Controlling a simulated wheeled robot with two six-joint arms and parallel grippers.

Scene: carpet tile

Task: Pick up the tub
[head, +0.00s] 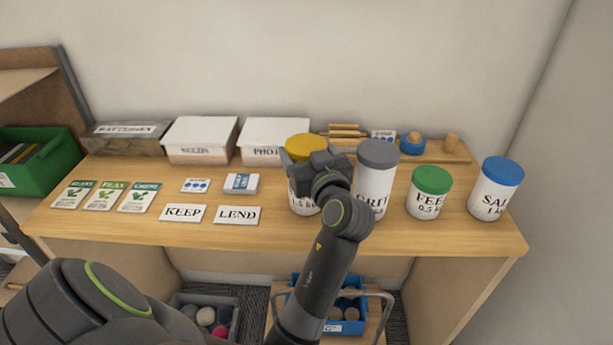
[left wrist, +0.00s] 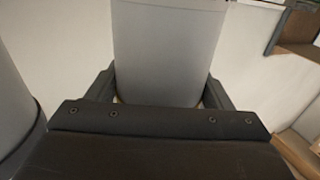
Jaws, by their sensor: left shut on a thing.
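A white tub with a yellow lid (head: 306,146) is at the middle of the wooden counter, its label mostly hidden behind my wrist. My left gripper (head: 305,172) is shut on this tub, with its fingers on either side of the body. In the left wrist view the tub (left wrist: 166,50) stands between the two fingers (left wrist: 160,95). I cannot tell whether its base touches the counter. Close on its right is a tub with a grey lid (head: 377,156), partly covered by my arm. My right gripper is not in view.
A green-lidded tub (head: 430,186) and a blue-lidded tub (head: 497,186) stand farther right on the counter (head: 290,233). White boxes (head: 200,138) and a wooden tray (head: 455,158) line the back. Seed packets (head: 105,196) and cards (head: 238,215) lie flat at left.

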